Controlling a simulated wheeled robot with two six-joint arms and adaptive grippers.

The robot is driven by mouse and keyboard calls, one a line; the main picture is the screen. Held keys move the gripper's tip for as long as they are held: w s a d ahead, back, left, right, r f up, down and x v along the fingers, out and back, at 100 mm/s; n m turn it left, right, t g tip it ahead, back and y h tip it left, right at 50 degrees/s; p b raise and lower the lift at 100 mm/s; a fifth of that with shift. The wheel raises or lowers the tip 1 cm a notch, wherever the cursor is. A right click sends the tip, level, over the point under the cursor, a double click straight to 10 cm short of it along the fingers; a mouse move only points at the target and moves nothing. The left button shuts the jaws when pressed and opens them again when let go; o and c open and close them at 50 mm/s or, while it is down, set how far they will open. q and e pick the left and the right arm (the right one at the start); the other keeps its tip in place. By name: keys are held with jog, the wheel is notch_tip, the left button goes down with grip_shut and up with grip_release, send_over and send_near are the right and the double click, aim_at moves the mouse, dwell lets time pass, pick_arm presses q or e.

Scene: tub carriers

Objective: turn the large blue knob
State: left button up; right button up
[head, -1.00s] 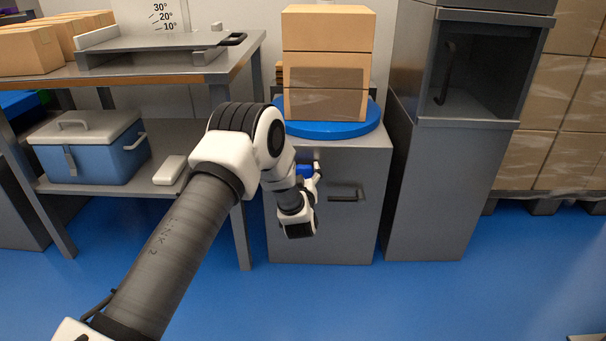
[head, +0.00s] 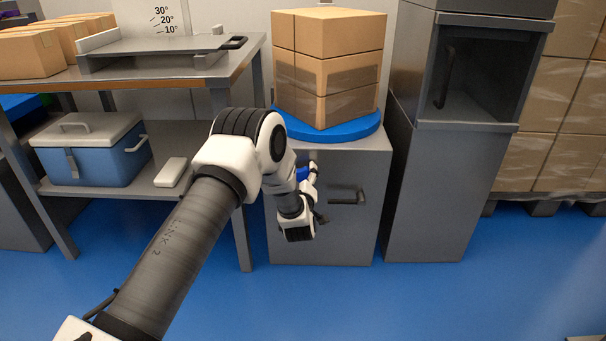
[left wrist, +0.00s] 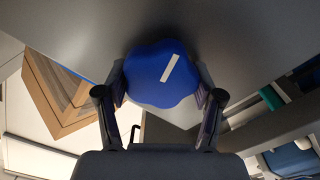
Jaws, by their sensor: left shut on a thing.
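The large blue knob (left wrist: 150,85) has a lobed rim and a white line on its face, tilted in the left wrist view. It sits on the front of the grey cabinet (head: 345,235). In the head view only a small blue part of the knob (head: 302,174) shows beside my gripper. My left gripper (left wrist: 160,95) is shut on the knob, one finger on each side of its rim. It also shows in the head view (head: 312,178), where the wrist hides most of its fingers. My right gripper is in neither view.
A blue turntable (head: 300,131) on the cabinet bears stacked cardboard boxes (head: 350,75). A black handle (head: 346,198) is right of my gripper. A shelf table (head: 160,75) with a blue cooler (head: 90,165) stands left. A tall grey cabinet (head: 430,190) stands right.

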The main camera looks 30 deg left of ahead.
pick_arm(q)
jog(key=n, duration=0.3)
jog(key=shift+f+n, duration=0.1)
jog(key=shift+n, duration=0.3)
jog(key=n, duration=0.3)
jog(key=shift+a+f+n, duration=0.1)
jog(key=shift+f+n, duration=0.05)
jog(key=shift+n, duration=0.15)
jog(key=n, duration=0.6)
jog(key=shift+s+f+b, duration=0.1)
jog(key=shift+f+b, duration=0.1)
jog(key=shift+b, duration=0.15)
jog(key=o, duration=1.1)
jog(key=shift+o, duration=0.2)
jog(key=v, duration=1.2)
